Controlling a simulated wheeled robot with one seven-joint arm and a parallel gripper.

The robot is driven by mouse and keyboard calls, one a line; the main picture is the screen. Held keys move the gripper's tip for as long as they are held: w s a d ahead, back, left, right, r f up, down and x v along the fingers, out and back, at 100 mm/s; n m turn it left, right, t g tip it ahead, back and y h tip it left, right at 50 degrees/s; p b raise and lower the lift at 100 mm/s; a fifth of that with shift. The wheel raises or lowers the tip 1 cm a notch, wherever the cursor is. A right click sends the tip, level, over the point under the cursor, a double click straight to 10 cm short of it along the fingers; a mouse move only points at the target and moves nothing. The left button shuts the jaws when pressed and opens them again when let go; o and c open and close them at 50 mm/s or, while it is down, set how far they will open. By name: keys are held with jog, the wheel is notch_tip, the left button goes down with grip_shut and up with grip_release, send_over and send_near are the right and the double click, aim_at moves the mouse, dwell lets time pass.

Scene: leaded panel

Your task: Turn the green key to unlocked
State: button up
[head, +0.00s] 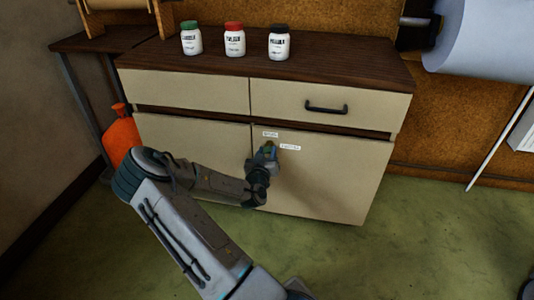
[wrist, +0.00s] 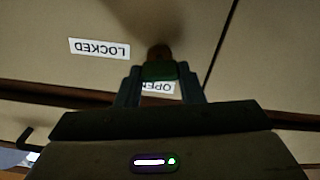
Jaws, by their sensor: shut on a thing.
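The green key (wrist: 159,71) sits between the fingertips of my gripper (wrist: 160,80) in the wrist view, at a brownish round lock (wrist: 159,52) on the cabinet door. My gripper (head: 267,151) is shut on the key. A LOCKED label (wrist: 100,48) is on the door, upside down in the wrist view. A second label reading OPE (wrist: 158,87) is partly hidden behind the key and fingers. In the head view, the OPEN label (head: 270,134) is just above my gripper and the LOCKED label (head: 290,147) is to its right. The key's exact angle is hard to tell.
The cream cabinet (head: 325,180) has two doors and two drawers, with a black handle (head: 326,107) on the right drawer. Several jars stand on its top, including a red-lidded jar (head: 234,40). An orange bottle (head: 119,135) stands at the left. The green floor in front is clear.

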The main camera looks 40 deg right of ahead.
jog(key=n, duration=0.4)
jog(key=shift+a+f+n, duration=0.1)
jog(key=shift+n, duration=0.2)
jog(key=n, duration=0.3)
jog(key=shift+w+n, duration=0.1)
jog(key=shift+n, duration=0.3)
jog(key=n, duration=0.6)
jog(key=shift+f+n, duration=0.15)
jog(key=shift+n, duration=0.25)
jog(key=o, duration=1)
jog(key=p+v, duration=0.3)
jog(key=v, duration=1)
jog(key=shift+s+a, duration=0.25)
jog(key=shift+s, duration=0.05)
